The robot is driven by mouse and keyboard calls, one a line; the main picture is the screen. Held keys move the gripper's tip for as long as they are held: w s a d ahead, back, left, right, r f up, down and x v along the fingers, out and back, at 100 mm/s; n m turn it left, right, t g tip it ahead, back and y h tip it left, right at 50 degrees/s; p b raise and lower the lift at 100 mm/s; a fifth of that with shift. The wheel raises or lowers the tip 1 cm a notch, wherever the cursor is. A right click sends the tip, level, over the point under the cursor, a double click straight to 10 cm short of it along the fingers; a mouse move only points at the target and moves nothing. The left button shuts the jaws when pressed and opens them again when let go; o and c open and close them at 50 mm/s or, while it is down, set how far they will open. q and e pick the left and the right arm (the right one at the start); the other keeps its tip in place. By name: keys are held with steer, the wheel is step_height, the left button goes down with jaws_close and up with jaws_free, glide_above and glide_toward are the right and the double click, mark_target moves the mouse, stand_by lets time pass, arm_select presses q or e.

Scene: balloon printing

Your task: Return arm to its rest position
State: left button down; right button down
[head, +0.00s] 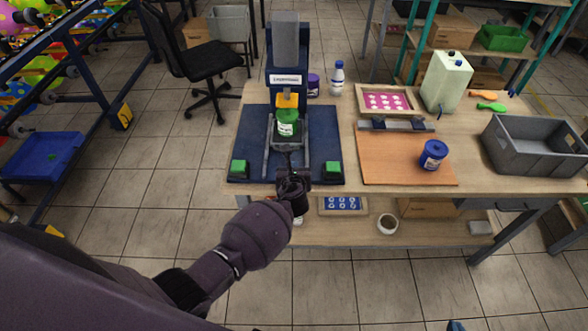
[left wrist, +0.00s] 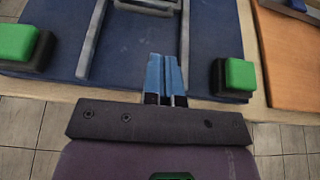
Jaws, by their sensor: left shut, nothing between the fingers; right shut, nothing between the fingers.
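My left arm reaches in from the lower left of the head view. Its gripper (head: 289,160) is over the front of the blue printing press base (head: 250,150), between two green buttons (head: 239,168) (head: 332,169). In the left wrist view the blue fingertips (left wrist: 166,75) are together with nothing between them, over the blue base and its metal rails. A green item (head: 287,122) sits under the press head, beyond the gripper and apart from it. Only the blue tips of my right gripper (head: 456,326) show at the bottom edge of the head view; they are shut and empty.
The wooden table (head: 380,188) holds an orange-brown board (head: 390,160), a blue jar (head: 433,155), a grey crate (head: 535,146) and a pale canister (head: 446,80). A lower shelf (head: 340,233) lies below. The floor in front is clear.

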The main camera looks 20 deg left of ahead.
arm_select(q)
steer(key=shift+s+r, duration=0.15)
steer(key=shift+s, duration=0.2)
steer(key=shift+w+n, duration=0.1)
steer(key=shift+n, duration=0.2)
steer(key=n, duration=0.2)
steer(key=shift+d+n+h, duration=0.3)
steer(key=shift+d+n, duration=0.05)
steer(key=shift+n, duration=0.05)
steer(key=s+r+n+t+h, duration=0.1)
steer(key=s+r+n+h, duration=0.4)
steer(key=n, duration=1.3)
steer(key=s+a+f+n+b, duration=0.1)
steer(key=s+a+f+n, duration=0.1)
steer(key=s, duration=0.6)
steer(key=s+a+f+n+g+y+b, duration=0.1)
steer(key=s+a+f+n, duration=0.2)
steer(key=s, duration=0.6)
steer(key=s+a+f+n+g+b, duration=0.1)
steer(key=s+a+f+n, duration=0.1)
steer(key=s+a+n, duration=0.3)
steer(key=s, duration=0.4)
steer(key=shift+s+a+f+y, duration=0.2)
steer(key=shift+y, duration=0.2)
arm_select(e)
steer(key=shift+w+a+f, duration=0.1)
steer(key=shift+w+f, duration=0.15)
steer(key=shift+f, duration=0.2)
